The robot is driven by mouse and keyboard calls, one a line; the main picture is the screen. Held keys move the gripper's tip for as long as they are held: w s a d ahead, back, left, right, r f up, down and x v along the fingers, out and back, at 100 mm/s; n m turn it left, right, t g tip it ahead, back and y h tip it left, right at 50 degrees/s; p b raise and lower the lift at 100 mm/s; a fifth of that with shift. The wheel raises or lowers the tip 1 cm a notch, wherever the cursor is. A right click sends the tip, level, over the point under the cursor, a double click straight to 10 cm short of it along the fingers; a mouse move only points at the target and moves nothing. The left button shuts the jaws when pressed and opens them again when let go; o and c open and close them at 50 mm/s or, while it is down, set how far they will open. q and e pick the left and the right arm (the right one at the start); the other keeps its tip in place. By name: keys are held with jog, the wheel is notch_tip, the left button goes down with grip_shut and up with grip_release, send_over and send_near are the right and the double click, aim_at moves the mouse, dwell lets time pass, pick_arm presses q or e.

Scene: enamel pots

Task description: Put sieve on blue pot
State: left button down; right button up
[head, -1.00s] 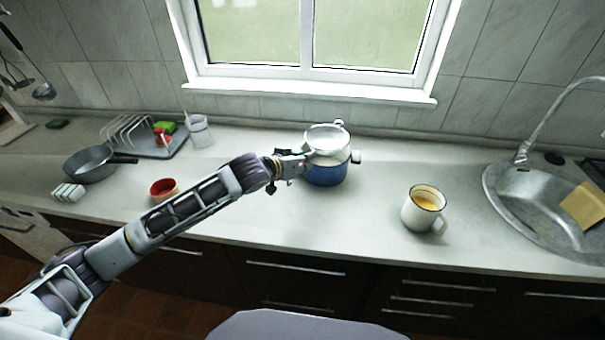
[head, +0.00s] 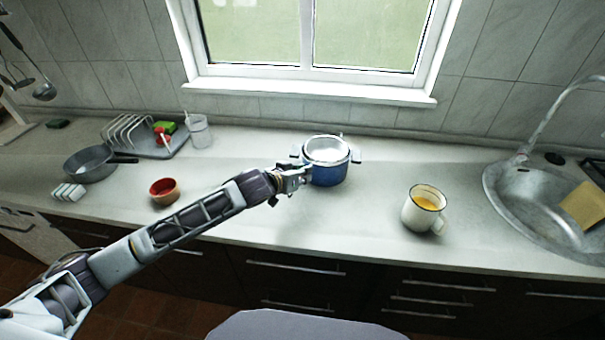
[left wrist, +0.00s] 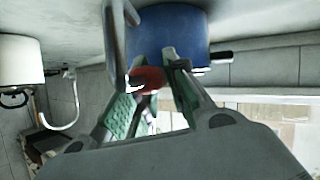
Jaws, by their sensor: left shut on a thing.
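My left gripper (head: 304,172) is at the left side of the pot, shut on the sieve's handle, which my fingers mostly hide. In the left wrist view the picture is upside down: the blue pot (left wrist: 170,38) is close ahead, and a red piece (left wrist: 150,79) shows between my fingers (left wrist: 152,72). My right gripper is not in view.
A white mug (head: 422,212) with orange content stands to the right, before the sink (head: 520,205). A red bowl (head: 164,191), a grey pan (head: 90,165) and a dish rack (head: 130,135) are on the left. The counter between pot and mug is clear.

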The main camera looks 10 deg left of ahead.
pick_arm(q)
jog(key=shift+f, duration=0.1)
jog(key=c, duration=1.4)
grip_release()
jog(key=shift+r, duration=0.2)
jog(key=shift+v, duration=5.95)
